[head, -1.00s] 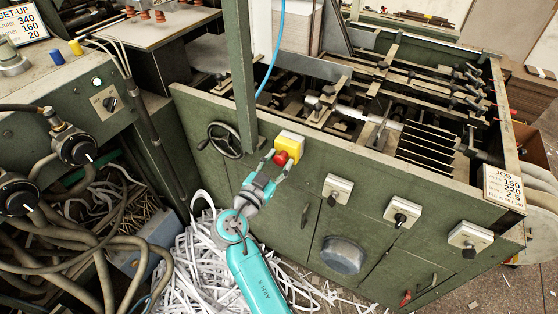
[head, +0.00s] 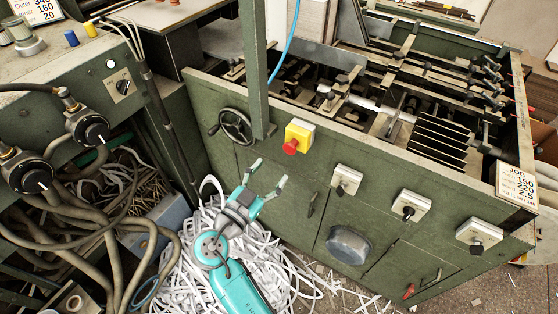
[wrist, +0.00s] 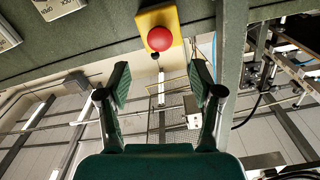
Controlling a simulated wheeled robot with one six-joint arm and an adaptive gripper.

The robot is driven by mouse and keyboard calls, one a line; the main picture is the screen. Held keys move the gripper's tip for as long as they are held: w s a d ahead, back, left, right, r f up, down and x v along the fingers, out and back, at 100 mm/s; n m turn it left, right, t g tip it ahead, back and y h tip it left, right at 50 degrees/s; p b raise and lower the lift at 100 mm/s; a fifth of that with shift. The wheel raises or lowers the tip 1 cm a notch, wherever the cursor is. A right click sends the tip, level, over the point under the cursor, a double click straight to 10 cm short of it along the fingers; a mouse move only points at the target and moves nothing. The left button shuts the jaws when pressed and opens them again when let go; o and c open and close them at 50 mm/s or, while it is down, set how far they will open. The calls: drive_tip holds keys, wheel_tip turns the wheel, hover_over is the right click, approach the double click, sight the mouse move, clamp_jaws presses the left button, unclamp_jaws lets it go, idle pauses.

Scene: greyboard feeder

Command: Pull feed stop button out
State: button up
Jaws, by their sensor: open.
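The feed stop button is a red mushroom head (head: 291,146) on a yellow box (head: 301,132) on the green machine's front panel. In the head view it stands out from the box. My gripper (head: 270,171) is open and empty, below and a little left of the button, clear of it. In the wrist view the red button (wrist: 160,39) and its yellow box (wrist: 157,18) show at the top, beyond the open fingers (wrist: 161,78). Nothing is between the fingers.
A handwheel (head: 236,125) and a green post (head: 256,70) stand left of the button. Several knob switches, such as the nearest one (head: 346,179), line the panel to the right. Shredded paper (head: 205,262) lies on the floor below.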

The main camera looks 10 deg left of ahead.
drive_tip(key=shift+v, duration=1.3)
drive_tip(key=s+d+f+n+g+y, duration=0.1)
drive_tip(key=s+d+f+n+y, duration=0.25)
drive_tip(key=d+f, duration=0.5)
drive_tip(key=s+d+f+n+g+y, duration=0.2)
drive_tip(key=s+d+f+n, duration=0.15)
drive_tip(key=d+f, duration=0.5)
drive_tip(key=s+d+f+n, duration=0.1)
drive_tip(key=s+d+f, duration=0.2)
drive_tip(key=s+d, duration=0.25)
drive_tip(key=s+d+n+g+y, duration=0.1)
drive_tip(key=s+d+y, duration=0.15)
drive_tip(key=s, duration=0.65)
drive_tip(key=s+d+r+m+t+h, duration=0.1)
drive_tip(key=s+d+r, duration=0.2)
drive_tip(key=s+r, duration=0.4)
drive_tip(key=s+d+r+m, duration=0.1)
drive_tip(key=s+d+r, duration=0.2)
drive_tip(key=s+r, duration=0.4)
drive_tip(key=shift+s+t+h, duration=0.4)
drive_tip(key=shift+s, duration=0.75)
